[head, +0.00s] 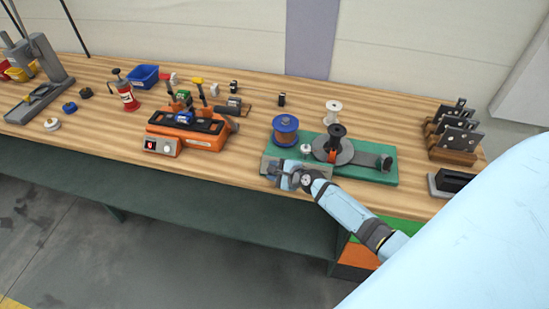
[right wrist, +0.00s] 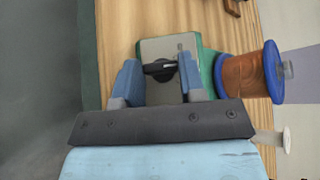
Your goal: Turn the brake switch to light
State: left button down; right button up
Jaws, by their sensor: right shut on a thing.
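The brake switch is a black knob (right wrist: 162,71) with a pale mark on its bar, on a grey panel (right wrist: 164,46) in the right wrist view. In the head view the panel (head: 267,162) sits at the front left of the green strander base (head: 362,170). My right gripper (right wrist: 159,74) is shut on the knob, with a blue finger on either side. It also shows in the head view (head: 284,179), over the panel, where it hides the knob. I cannot read any labels on the panel. My left gripper is not in view.
A blue-flanged copper spool (head: 285,132) stands just behind the panel, near my right gripper. A grey disc with a black spool (head: 334,146) is to its right. An orange machine (head: 190,134) stands to the left. Bare wooden bench lies between them.

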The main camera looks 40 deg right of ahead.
jog(key=o, duration=0.9)
jog(key=shift+a, duration=0.1)
jog(key=shift+s, duration=0.1)
jog(key=b+v, duration=0.1)
jog(key=v, duration=1.2)
jog(key=shift+s+r, duration=0.25)
jog(key=s+a+f+n, duration=0.1)
jog(key=s+a+n, duration=0.1)
jog(key=a+n, duration=0.1)
jog(key=s+a+f+n+g, duration=0.1)
jog(key=s+a+f+n, duration=0.1)
jog(key=n, duration=0.3)
jog(key=s+a+f+n, duration=0.1)
jog(key=s+a+n, duration=0.1)
jog(key=a+n, duration=0.2)
jog(key=shift+s+a+f+g, duration=0.3)
jog(key=shift+s+a+f, duration=0.05)
jog(key=shift+s+f, duration=0.05)
jog(key=s+a+n, duration=0.2)
jog(key=a+n, duration=0.1)
jog(key=n, duration=0.1)
jog(key=s+a+n, duration=0.2)
jog(key=a+n, duration=0.1)
jog(key=n, duration=0.2)
jog(key=s+a+n, duration=0.3)
jog(key=a+n, duration=0.1)
jog(key=n, duration=0.1)
jog(key=shift+a+f, duration=0.1)
jog(key=shift+c, duration=0.2)
